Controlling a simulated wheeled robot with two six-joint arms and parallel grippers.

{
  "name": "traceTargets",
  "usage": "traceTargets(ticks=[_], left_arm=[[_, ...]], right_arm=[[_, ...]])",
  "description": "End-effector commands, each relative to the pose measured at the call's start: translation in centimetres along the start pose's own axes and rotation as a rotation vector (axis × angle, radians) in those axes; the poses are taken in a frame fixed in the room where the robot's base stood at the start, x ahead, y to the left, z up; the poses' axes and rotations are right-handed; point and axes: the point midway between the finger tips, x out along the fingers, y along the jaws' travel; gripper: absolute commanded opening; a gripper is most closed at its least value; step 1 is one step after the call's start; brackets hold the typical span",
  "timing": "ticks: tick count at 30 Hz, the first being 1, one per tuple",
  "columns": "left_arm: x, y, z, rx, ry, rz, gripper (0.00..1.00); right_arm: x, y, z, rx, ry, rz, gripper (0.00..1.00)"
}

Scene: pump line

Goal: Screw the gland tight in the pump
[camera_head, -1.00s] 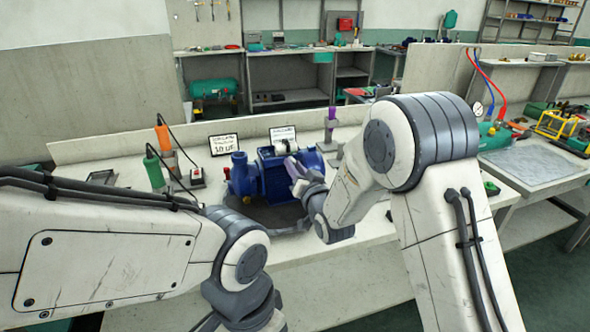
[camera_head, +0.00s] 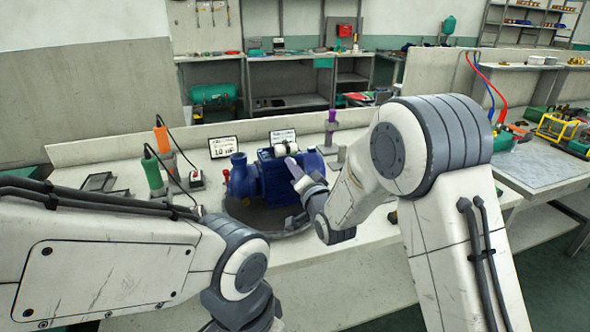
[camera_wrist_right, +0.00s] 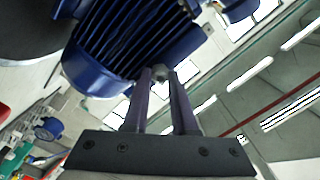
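The blue pump (camera_head: 270,178) stands on a dark round base on the bench, and its ribbed blue body (camera_wrist_right: 125,40) fills the upper left of the right wrist view. My right gripper (camera_head: 293,168) is at the pump's right side. In the right wrist view its two purple-grey fingers (camera_wrist_right: 160,76) close around a small grey rounded piece, which looks like the gland (camera_wrist_right: 160,72), close against the blue body. How deep the gland sits in the pump is hidden. My left arm comes in from the left; its gripper is below the frame.
A green-handled tool (camera_head: 153,172) and an orange-handled tool (camera_head: 162,139) stand left of the pump, near a small switch box (camera_head: 196,179). Two signs (camera_head: 222,147) stand behind. A purple-topped holder (camera_head: 331,125) stands behind right. The front bench is clear.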

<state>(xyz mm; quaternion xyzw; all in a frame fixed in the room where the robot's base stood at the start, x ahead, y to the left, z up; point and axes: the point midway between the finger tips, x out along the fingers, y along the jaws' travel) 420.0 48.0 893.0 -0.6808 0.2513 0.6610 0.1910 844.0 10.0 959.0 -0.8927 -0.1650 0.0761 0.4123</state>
Motion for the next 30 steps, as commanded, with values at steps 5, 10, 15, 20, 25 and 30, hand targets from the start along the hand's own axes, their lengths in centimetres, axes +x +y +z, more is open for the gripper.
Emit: traceTargets(ticks=[5, 10, 15, 20, 25, 30], left_arm=[[0.0, 0.0, 0.0, 0.000, 0.000, 0.000, 0.50], [0.0, 0.0, 0.0, 0.000, 0.000, 0.000, 0.50], [0.7, -0.1, 0.0, 0.000, 0.000, 0.000, 0.50], [1.8, -0.1, 0.1, 0.000, 0.000, 0.000, 0.50], [1.8, -0.1, 0.1, 0.000, 0.000, 0.000, 0.50], [1.7, -0.1, 0.1, 0.000, 0.000, 0.000, 0.50]], right_arm=[[0.0, 0.0, -0.1, -0.001, 0.001, -0.001, 0.50], [0.0, 0.1, 0.0, -0.002, 0.000, 0.001, 0.50], [0.0, 0.3, 0.2, -0.074, 0.001, 0.001, 0.50], [0.0, 0.2, 0.2, -0.250, 0.002, 0.000, 0.50], [0.0, 0.0, 0.1, -0.308, 0.000, 0.001, 0.50], [0.0, 0.0, 0.0, -0.306, 0.000, 0.000, 0.50]])
